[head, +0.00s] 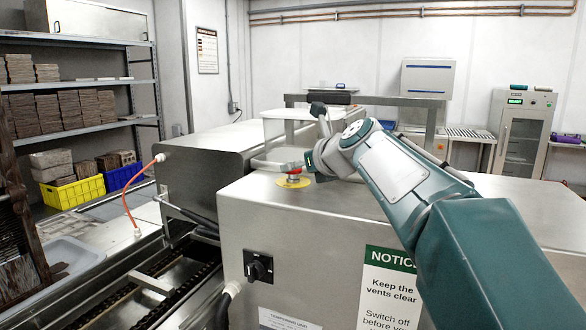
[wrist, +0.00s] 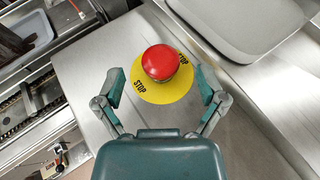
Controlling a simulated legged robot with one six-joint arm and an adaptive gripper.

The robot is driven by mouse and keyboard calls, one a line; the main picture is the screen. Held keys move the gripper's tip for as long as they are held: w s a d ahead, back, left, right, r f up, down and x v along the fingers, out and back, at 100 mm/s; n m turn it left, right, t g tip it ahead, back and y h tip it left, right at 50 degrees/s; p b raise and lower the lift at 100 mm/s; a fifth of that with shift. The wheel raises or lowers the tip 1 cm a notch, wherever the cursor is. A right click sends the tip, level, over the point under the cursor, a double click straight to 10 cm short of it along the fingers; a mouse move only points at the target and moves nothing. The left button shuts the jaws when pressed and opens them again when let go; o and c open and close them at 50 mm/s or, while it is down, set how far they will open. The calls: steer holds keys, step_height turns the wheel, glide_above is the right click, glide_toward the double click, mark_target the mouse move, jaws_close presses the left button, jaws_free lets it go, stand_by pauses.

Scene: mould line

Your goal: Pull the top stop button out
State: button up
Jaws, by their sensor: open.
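The stop button (wrist: 160,62) is a red mushroom head on a yellow disc marked STOP, on top of a steel cabinet. In the head view the red stop button (head: 292,169) sits near the cabinet's back left, partly hidden by my gripper (head: 306,164). In the wrist view my gripper (wrist: 160,86) is open, with one finger on each side of the yellow disc (wrist: 149,94). The button is a little beyond the fingertips, roughly centred between them. Nothing is held. I cannot tell the exact height of the fingers above the cabinet top.
The steel cabinet (head: 300,235) has a black rotary switch (head: 258,266) and a notice sign (head: 388,290) on its front. A grey tray-like lid (wrist: 245,25) lies beyond the button. A conveyor chain (head: 165,285) runs at left.

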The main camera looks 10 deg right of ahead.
steer(key=v, duration=0.8)
steer(key=shift+s+d+r, duration=0.1)
steer(key=shift+s, duration=0.15)
